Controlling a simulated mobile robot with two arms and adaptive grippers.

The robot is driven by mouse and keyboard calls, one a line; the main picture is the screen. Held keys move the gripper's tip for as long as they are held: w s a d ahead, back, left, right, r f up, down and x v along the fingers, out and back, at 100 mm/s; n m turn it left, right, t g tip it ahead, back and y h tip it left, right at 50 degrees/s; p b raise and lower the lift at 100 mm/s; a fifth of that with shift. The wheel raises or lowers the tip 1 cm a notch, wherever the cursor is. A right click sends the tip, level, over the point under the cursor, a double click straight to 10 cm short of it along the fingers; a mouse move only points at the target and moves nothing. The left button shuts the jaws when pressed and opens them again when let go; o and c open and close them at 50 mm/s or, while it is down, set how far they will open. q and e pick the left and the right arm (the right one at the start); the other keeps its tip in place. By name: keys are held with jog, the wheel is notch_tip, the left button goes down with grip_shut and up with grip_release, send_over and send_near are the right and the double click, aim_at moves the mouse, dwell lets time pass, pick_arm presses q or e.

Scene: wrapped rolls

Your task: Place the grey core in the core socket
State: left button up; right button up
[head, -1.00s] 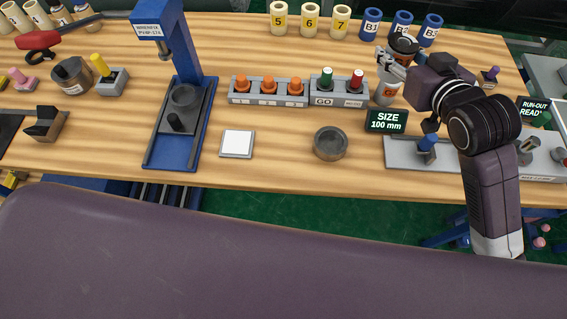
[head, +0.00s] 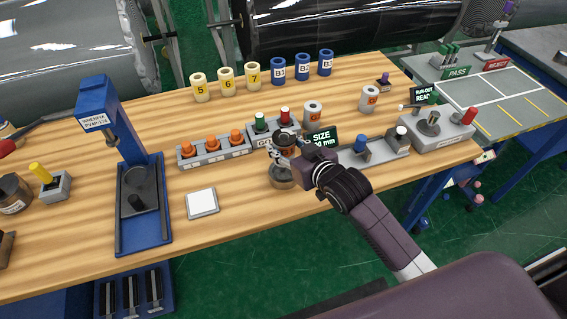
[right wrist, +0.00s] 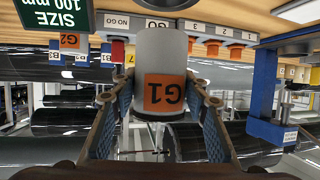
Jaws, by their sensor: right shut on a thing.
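My right gripper (head: 284,150) is shut on the grey core with an orange G1 label (right wrist: 165,85). In the right wrist view, which is upside down, the core sits between the two fingers. In the head view the gripper hides most of it. The round dark core socket (head: 281,181) is on the table just below the gripper, partly hidden by it. The held core is over or close to the socket; I cannot tell whether they touch. My left gripper is not in view.
Two other grey cores with orange labels, one nearer (head: 313,113) and one farther right (head: 370,99), stand behind. The size display (head: 322,138) and a grey fixture (head: 365,152) are close on the right. A white pad (head: 201,203) lies left, with bare wood around it.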

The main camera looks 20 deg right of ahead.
aim_at(284, 155)
notch_tip(284, 155, down, 4)
jog(key=shift+r, duration=0.2)
jog(key=shift+f, duration=1.95)
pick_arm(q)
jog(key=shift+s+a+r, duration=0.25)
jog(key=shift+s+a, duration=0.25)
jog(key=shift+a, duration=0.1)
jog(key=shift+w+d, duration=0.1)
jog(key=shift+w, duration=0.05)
pick_arm(e)
jog(key=o, duration=1.3)
jog(key=shift+f, duration=0.15)
jog(key=shift+c, duration=0.2)
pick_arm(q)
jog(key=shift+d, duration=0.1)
